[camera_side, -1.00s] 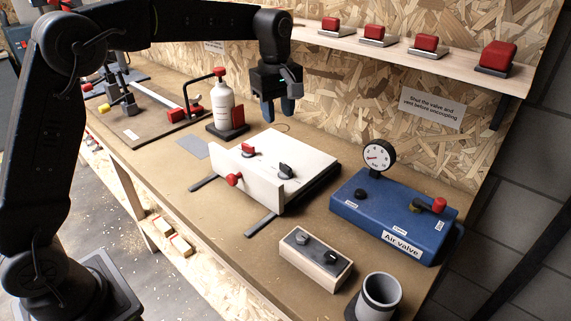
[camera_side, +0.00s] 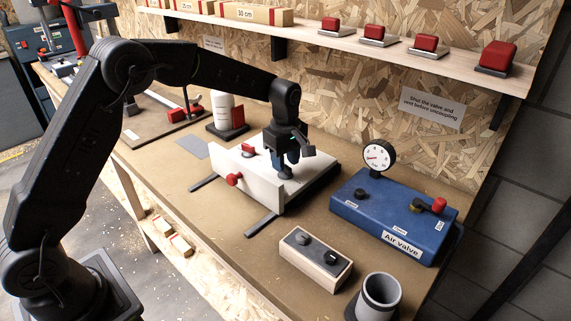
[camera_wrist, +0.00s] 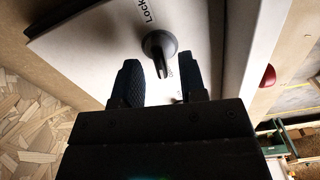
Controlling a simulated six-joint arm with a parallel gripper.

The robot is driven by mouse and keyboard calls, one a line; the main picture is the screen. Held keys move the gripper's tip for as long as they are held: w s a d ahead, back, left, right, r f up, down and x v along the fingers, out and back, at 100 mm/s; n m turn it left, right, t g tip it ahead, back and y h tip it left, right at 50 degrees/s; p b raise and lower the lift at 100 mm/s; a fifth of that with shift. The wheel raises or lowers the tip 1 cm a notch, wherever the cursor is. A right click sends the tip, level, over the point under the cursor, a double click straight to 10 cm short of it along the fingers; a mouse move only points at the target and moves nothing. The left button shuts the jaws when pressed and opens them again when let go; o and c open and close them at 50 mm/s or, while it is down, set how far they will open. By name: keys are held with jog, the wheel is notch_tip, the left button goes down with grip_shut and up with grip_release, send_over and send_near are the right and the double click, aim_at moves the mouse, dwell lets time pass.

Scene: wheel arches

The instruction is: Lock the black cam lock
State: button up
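The black cam lock (camera_wrist: 158,46) is a dark round knob with a raised grip on the white panel (camera_wrist: 95,48), near a printed "Lock" label (camera_wrist: 147,12). In the side view the black cam lock (camera_side: 286,173) is partly hidden below my gripper. My gripper (camera_side: 290,163) is above the white box, pointing down. In the wrist view my gripper (camera_wrist: 158,80) has its two fingers apart, with the knob showing between and just beyond their tips. I cannot tell whether the fingers touch it.
A red knob (camera_side: 248,150) stands on the same box, and a red ball handle (camera_side: 234,180) sticks out of its front. A blue air valve unit (camera_side: 375,225) with a gauge is to the right. A wooden block (camera_side: 316,258) and grey cup (camera_side: 379,295) stand in front.

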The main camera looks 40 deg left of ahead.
jog(key=shift+f, duration=0.8)
jog(key=shift+c, duration=0.3)
grip_shut()
